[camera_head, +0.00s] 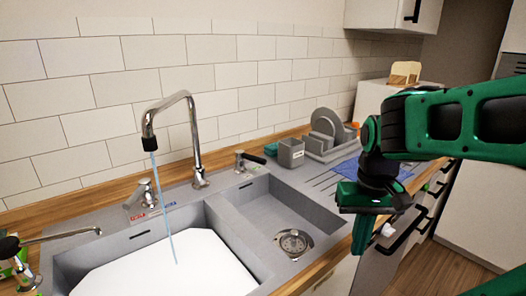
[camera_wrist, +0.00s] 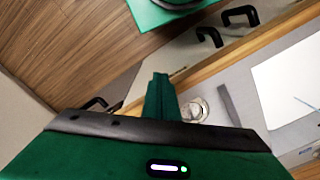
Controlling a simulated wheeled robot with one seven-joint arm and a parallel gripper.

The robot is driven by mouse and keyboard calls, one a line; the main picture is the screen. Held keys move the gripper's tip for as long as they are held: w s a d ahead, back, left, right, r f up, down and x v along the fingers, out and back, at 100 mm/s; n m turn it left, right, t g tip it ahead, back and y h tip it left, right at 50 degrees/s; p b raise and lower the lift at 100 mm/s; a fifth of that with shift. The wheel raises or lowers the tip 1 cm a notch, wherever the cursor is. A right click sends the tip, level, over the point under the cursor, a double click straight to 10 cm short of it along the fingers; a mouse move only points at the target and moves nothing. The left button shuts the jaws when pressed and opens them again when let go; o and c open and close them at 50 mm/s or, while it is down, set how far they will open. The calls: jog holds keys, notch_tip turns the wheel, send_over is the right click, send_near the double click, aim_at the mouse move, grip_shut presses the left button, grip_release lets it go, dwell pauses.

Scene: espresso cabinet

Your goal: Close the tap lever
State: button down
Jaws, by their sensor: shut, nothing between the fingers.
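A chrome faucet (camera_head: 193,130) arches over the left basin, and a thin stream of water (camera_head: 167,215) runs from its black nozzle. A short chrome lever (camera_head: 146,192) stands left of the faucet base, beside red and blue labels. A second chrome fitting with a black handle (camera_head: 252,157) stands to the right of the faucet; I cannot tell which of the two is the task's tap lever. My gripper (camera_head: 362,236) is shut and empty at the right, over the counter's front edge, well apart from both. Its closed fingers also show in the wrist view (camera_wrist: 160,92).
The sink's right basin (camera_head: 262,208) has a drain; a white board (camera_head: 190,262) covers much of the left one. A grey dish rack (camera_head: 330,146) and cup (camera_head: 291,152) stand behind. Another tap (camera_head: 16,250) is at far left.

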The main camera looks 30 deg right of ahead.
jog(key=w+r+n, duration=0.2)
jog(key=w+r, duration=0.1)
jog(key=w, duration=0.4)
jog(key=w+r+n, duration=0.1)
jog(key=w+r, duration=0.2)
jog(key=w, duration=0.5)
notch_tip(320, 180, up, 5)
jog(key=n+y, duration=0.4)
jog(key=n, duration=0.4)
send_over(250, 157)
jog(key=s+d, duration=0.4)
jog(key=w+d+r+n+t+y, duration=0.15)
jog(key=w+d, duration=0.25)
jog(key=d, duration=0.6)
jog(key=a+f, duration=0.8)
jog(key=f, duration=0.1)
jog(key=shift+s+a+f+y, duration=0.2)
jog(key=shift+s+f+y, duration=0.05)
jog(key=shift+s+y, duration=0.2)
jog(key=shift+d+n, duration=0.15)
jog(key=shift+n, duration=0.1)
